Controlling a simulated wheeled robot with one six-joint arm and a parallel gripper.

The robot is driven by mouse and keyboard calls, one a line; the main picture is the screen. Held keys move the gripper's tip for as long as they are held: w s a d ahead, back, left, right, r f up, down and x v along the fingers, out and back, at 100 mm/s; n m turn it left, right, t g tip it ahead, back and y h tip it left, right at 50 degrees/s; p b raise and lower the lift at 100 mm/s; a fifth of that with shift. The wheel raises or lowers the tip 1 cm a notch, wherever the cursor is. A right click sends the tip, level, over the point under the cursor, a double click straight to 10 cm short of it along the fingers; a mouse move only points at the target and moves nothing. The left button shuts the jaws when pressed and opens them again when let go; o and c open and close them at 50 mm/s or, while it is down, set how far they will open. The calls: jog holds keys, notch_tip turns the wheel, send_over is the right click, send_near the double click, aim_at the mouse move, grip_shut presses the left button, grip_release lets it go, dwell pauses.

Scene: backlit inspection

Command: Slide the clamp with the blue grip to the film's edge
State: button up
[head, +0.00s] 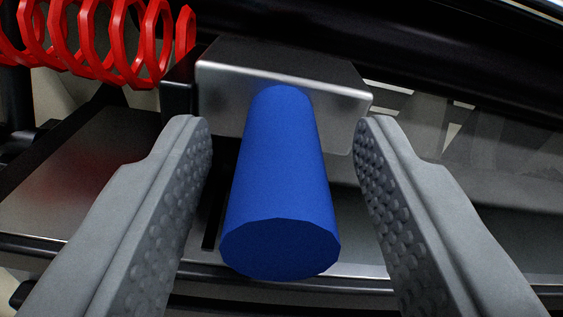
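The blue grip (280,170) is a smooth cylinder that sticks out toward the camera from the clamp's metal block (230,88) in the head view. My gripper (283,128) is open, with one grey, studded finger on each side of the blue grip. A gap shows between the grip and each finger, so neither appears to touch it. The fingertips are close to the front face of the metal block. I cannot make out the film's edge for certain.
A red coiled cable (105,45) hangs at the upper left, near the left finger. A dark bar (420,50) crosses behind the block. A flat metal surface (80,185) with a dark rim lies below. A pale grey translucent area (500,170) is at the right.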

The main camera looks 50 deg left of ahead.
jog(key=v, duration=1.7)
jog(key=shift+s, duration=0.15)
jog(key=shift+d, duration=0.15)
jog(key=s+d+r+m+t+h, duration=0.4)
jog(key=d+r+m+t+h, duration=0.4)
jog(key=d+r, duration=0.6)
jog(key=s+d+r+m+h, duration=0.2)
jog(key=s+d+m+h, duration=0.1)
jog(key=s, duration=0.5)
jog(key=s+d+r+m+h, duration=0.2)
jog(key=s+d+m+h, duration=0.1)
jog(key=s, duration=0.5)
jog(key=shift+s+d+r+h, duration=0.15)
jog(key=shift+s+d+h, duration=0.25)
jog(key=shift+d+h, duration=0.45)
